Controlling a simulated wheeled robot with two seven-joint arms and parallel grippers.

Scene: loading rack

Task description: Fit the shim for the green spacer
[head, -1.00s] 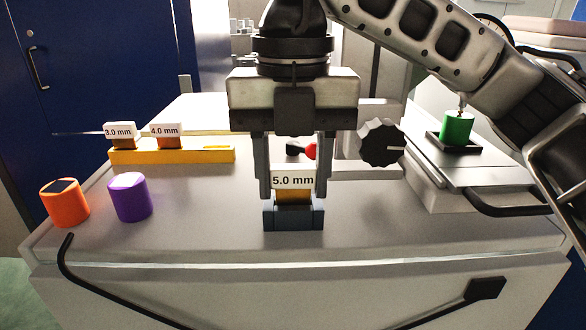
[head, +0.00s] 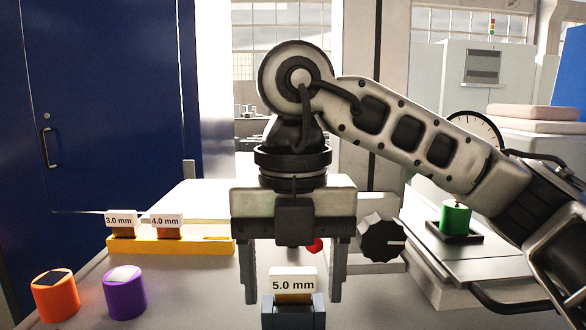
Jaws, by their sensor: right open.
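The 5.0 mm shim (head: 293,284), with a white label and a brown body, sits upright in a dark grey slotted block (head: 268,313) at the front middle. My right gripper (head: 292,298) is open, with one finger on each side of the shim and apart from it. The green spacer (head: 455,218) stands in a dark square tray on a raised plate at the right, a thin tip touching or just above its top. The 3.0 mm shim (head: 121,225) and 4.0 mm shim (head: 167,226) stand in a yellow rack (head: 150,245) at the left. My left gripper is out of view.
An orange cylinder (head: 55,298) and a purple cylinder (head: 125,294) stand at the front left. A black knob (head: 381,240) and a dial gauge (head: 475,132) are at the right. The table (head: 185,290) is clear between the purple cylinder and the block.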

